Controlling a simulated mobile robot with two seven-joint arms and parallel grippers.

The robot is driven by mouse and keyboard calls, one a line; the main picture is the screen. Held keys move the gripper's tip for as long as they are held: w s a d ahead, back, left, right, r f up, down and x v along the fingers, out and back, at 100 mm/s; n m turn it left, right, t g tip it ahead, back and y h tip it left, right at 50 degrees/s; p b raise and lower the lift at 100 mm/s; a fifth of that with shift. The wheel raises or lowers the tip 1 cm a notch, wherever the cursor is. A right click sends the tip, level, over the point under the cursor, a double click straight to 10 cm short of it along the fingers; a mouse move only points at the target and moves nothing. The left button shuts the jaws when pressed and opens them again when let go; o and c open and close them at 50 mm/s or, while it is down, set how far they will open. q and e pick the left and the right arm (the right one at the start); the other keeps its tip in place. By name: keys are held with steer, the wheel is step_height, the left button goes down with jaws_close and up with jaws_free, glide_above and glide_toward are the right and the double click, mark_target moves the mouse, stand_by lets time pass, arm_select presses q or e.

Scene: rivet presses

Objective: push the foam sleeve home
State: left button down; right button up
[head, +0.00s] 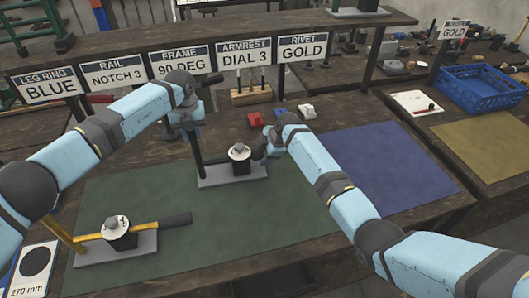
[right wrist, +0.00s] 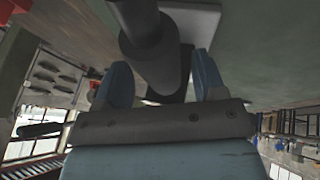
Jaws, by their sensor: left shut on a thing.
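My left gripper (head: 190,118) is shut on the upper part of this bar. My right gripper (head: 266,150) is beside the clamp's right side. In the right wrist view, a thick dark cylinder (right wrist: 157,55) lies between its open fingers (right wrist: 163,82). It may be the foam sleeve; I cannot tell whether the fingers touch it.
The blue mat (head: 375,165) is clear.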

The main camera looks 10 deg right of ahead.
steer(key=shift+d+r, duration=0.1)
steer(key=shift+s+d+r, duration=0.1)
steer(key=shift+d+r, duration=0.1)
steer(key=shift+r, duration=0.15)
arm_select(q)
steer(key=shift+a, duration=0.1)
arm_select(e)
steer(key=v, duration=1.1)
steer(key=shift+a, duration=0.1)
arm_select(q)
steer(key=c, duration=0.8)
jaws_free()
steer(key=shift+c, duration=0.2)
